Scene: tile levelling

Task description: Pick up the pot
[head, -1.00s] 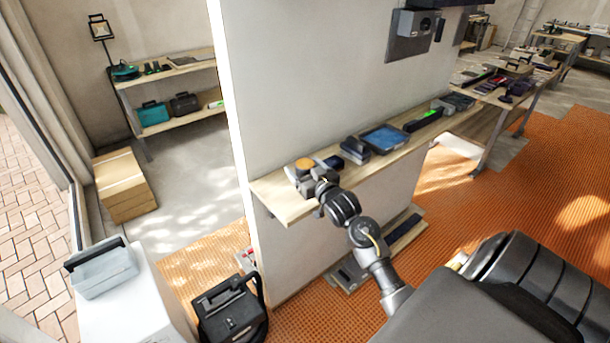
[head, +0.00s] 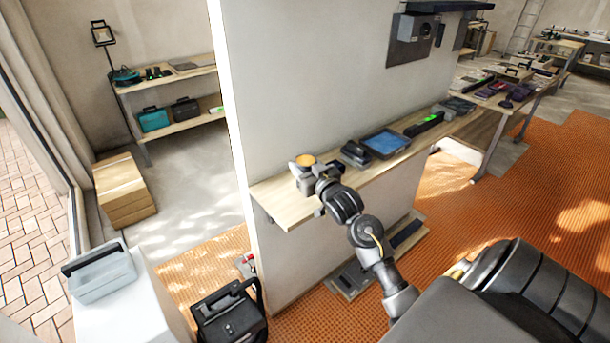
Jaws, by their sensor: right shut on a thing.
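The pot (head: 300,169) is a small light-grey container with an orange-yellow top. It is upright at the near left end of the wooden wall shelf (head: 274,203). My right gripper (head: 318,178) is at its right side, shut on it. The fingers are small and partly hidden by my own wrist. I cannot tell whether the pot's base touches the shelf. My left gripper is not in view.
Farther along the shelf are dark tools (head: 355,154), a blue-lined tray (head: 386,143) and a black level with a green window (head: 424,124). The wall (head: 320,80) rises behind the shelf. A black case (head: 230,314) stands on the floor below left.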

